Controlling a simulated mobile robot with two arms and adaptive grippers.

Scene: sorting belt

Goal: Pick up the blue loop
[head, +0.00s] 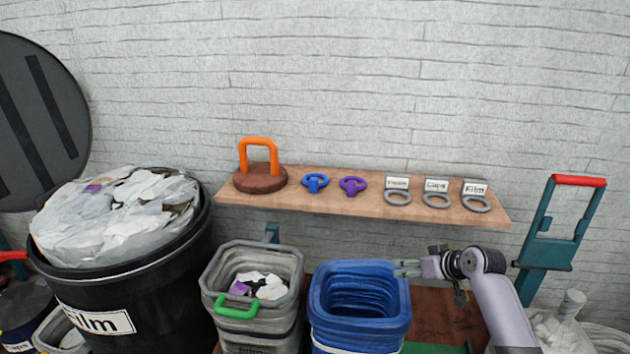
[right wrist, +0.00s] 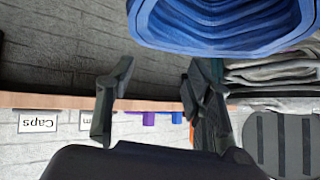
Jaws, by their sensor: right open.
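The blue loop (head: 315,182) lies on the wooden shelf (head: 360,206), between the orange-handled brown disc (head: 259,178) and the purple loop (head: 352,186). My right gripper (head: 400,268) is open and empty, below the shelf and beside the blue bin's upper right rim. In the right wrist view its two fingers (right wrist: 158,100) are spread apart. Beyond them, small bits of the blue loop (right wrist: 177,117) and purple loop (right wrist: 148,118) show upside down at the shelf edge. My left gripper is out of view.
Several grey rings with labels, such as the Caps ring (head: 436,201), lie on the shelf's right. Below stand the blue bin (head: 360,270) and a grey bin (head: 250,250) with a green handle. A black Film barrel (head: 140,290) stands left. Space above the shelf is free.

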